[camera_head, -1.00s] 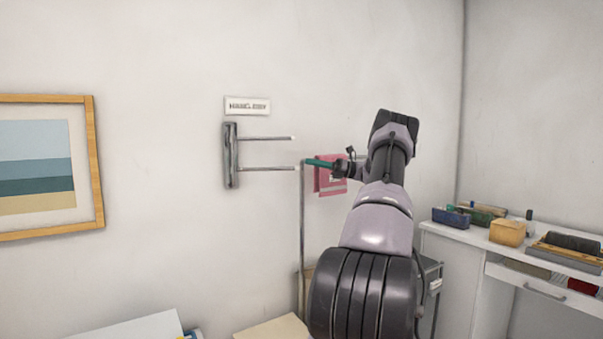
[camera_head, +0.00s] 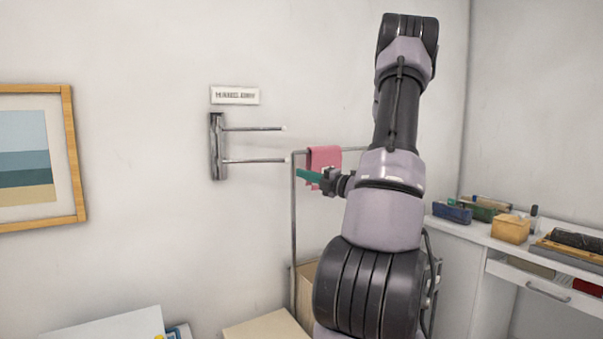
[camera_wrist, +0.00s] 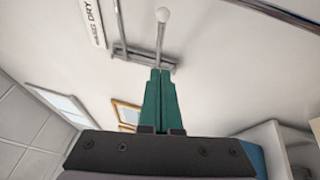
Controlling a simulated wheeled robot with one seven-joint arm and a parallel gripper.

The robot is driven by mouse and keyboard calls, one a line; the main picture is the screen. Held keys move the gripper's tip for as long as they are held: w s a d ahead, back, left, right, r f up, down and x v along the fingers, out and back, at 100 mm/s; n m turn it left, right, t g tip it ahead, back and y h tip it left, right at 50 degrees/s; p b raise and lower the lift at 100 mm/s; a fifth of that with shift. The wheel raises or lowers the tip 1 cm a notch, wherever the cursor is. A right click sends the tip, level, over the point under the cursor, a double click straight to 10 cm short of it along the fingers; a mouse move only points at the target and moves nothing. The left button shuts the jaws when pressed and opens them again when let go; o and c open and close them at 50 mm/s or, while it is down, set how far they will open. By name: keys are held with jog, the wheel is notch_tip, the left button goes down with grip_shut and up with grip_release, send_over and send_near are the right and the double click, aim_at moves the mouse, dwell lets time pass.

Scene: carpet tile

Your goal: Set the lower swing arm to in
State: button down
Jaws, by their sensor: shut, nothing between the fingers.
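A grey metal bracket (camera_head: 217,146) is fixed to the wall and also shows in the wrist view (camera_wrist: 135,54). Its upper swing arm (camera_head: 253,129) and lower swing arm (camera_head: 255,161) both stick out to the right in the head view, each with a white tip. In the wrist view one swing arm (camera_wrist: 160,38) with a white ball tip shows beyond my fingers; I cannot tell which one. My gripper (camera_head: 299,174) has its teal fingers shut and empty, just right of and below the lower arm's tip in the head view. The fingers also show in the wrist view (camera_wrist: 160,74). Contact is not visible.
A label (camera_head: 235,96) is above the bracket. A thin metal rack (camera_head: 294,230) with a pink cloth (camera_head: 323,160) stands close by my gripper. A counter (camera_head: 480,241) with boxes is at right, a framed picture (camera_head: 70,160) at left. The wall between picture and bracket is clear.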

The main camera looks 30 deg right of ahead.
send_near(274, 161)
jog(key=w+a, duration=0.1)
jog(key=a, duration=0.3)
jog(key=w, duration=0.1)
jog(key=w+d, duration=0.1)
jog(key=w, duration=0.1)
jog(key=shift+w+d+r, duration=0.15)
jog(key=shift+r, duration=0.1)
jog(key=shift+w+d+r, duration=0.1)
jog(key=shift+w, duration=0.3)
jog(key=w+d+n+g+y, duration=0.1)
jog(key=w+d+y, duration=0.1)
jog(key=w, duration=0.3)
jog(key=shift+w+n, duration=0.3)
jog(key=shift+d, duration=0.15)
